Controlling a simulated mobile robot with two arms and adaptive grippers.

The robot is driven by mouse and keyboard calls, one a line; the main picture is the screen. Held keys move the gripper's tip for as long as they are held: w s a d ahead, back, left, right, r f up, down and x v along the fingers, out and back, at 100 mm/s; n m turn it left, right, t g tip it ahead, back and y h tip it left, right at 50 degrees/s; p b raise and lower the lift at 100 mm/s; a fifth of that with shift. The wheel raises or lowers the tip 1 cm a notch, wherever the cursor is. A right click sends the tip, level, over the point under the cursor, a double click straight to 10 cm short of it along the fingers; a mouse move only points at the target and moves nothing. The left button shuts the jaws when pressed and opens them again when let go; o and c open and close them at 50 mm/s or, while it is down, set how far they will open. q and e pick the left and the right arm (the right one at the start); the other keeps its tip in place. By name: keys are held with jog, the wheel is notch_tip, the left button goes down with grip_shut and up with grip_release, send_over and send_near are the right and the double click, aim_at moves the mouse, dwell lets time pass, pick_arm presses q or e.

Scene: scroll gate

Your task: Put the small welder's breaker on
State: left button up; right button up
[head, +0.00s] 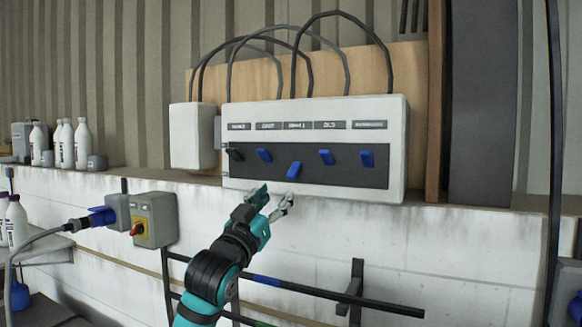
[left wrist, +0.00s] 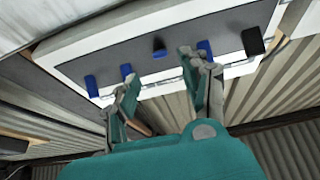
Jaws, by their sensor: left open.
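The breaker panel (head: 315,190) is a white box with a dark strip, on the wall. It carries a black lever (head: 235,155) at left and several blue levers. The third lever from the left (head: 294,170) sits lower than the others; in the left wrist view it (left wrist: 159,47) shows between the fingers. The labels above are too blurred for me to read surely, so I cannot tell which is the small welder's. My left gripper (head: 276,200) is open and empty, just below the panel, under the second and third levers. It also shows in the left wrist view (left wrist: 160,74). My right gripper is not in view.
Dark cables arch above the panel in front of a wooden board (head: 345,70). A grey box (head: 195,135) adjoins its left side. A switch box with a red and yellow knob (head: 152,220) is lower left. A dark rail (head: 330,292) runs below. White bottles (head: 67,145) stand left.

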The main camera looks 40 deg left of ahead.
aim_at(290, 178)
pick_arm(q)
jog(key=p+x, duration=0.3)
jog(key=x, duration=0.5)
jog(key=shift+r+p, duration=0.1)
jog(key=shift+p, duration=0.3)
jog(key=shift+w+a, duration=0.1)
jog(key=shift+w, duration=0.45)
jog(key=shift+s+r, duration=0.1)
grip_shut()
